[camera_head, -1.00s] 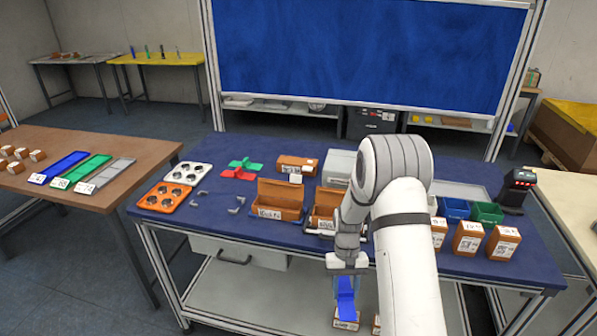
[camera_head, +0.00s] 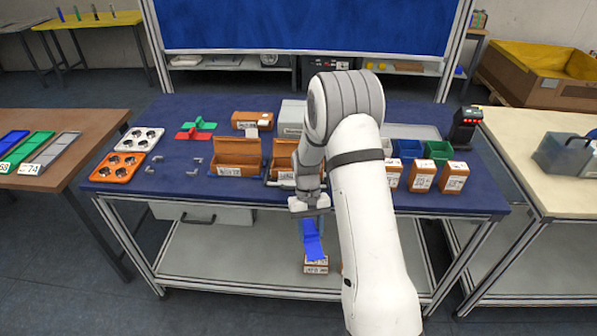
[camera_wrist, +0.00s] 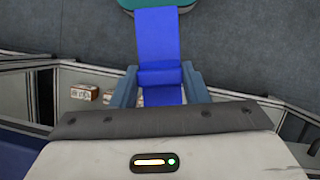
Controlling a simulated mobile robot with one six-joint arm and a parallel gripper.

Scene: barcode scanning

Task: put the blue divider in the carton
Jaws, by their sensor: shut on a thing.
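My gripper (camera_head: 310,226) is shut on the blue divider (camera_head: 313,244). It holds the divider pointing down in front of the table's near edge, above the lower shelf. In the wrist view the blue divider (camera_wrist: 159,52) stands between my two fingers, lying across both. Two open brown cartons stand on the blue table: the left one (camera_head: 237,170) shows fully, and the right one (camera_head: 283,172) is partly hidden by my arm. Which carton the task means I cannot tell.
A red and a green divider (camera_head: 197,130) lie crossed at the back left of the blue table (camera_head: 210,190). Orange (camera_head: 118,168) and white trays are at its left. Brown labelled boxes (camera_head: 422,177) and small bins (camera_head: 438,152) stand at the right, with a black scanner (camera_head: 464,126).

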